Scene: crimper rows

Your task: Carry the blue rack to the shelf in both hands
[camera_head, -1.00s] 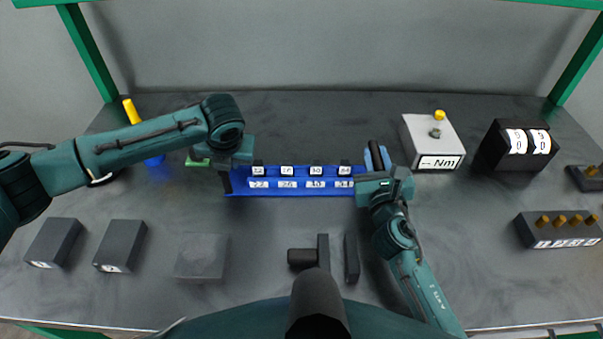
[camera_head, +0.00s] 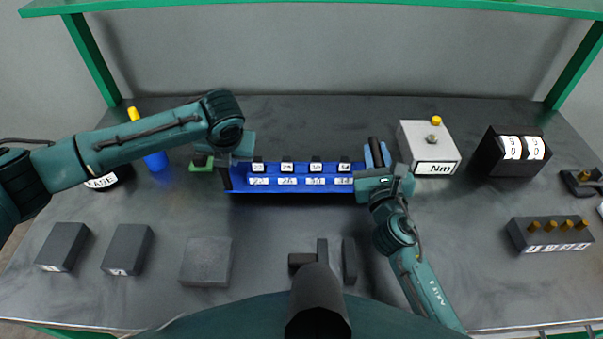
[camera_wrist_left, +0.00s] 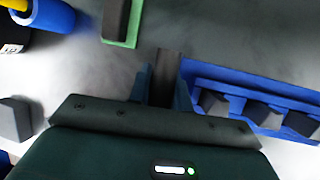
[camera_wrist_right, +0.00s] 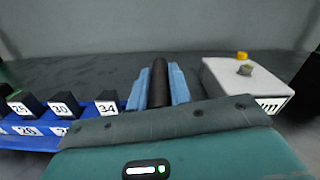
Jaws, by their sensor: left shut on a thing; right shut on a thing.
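My right gripper (camera_head: 378,160) is shut on the dark handle at the right end, which also shows between the fingers in the right wrist view (camera_wrist_right: 158,85). Any gap below the rack is hard to judge. The green shelf (camera_head: 300,7) crosses the top.
A grey box marked Nm (camera_head: 428,148) and a black counter box (camera_head: 512,152) stand right of the rack. Dark blocks (camera_head: 128,250) lie in front. The table behind the rack is clear.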

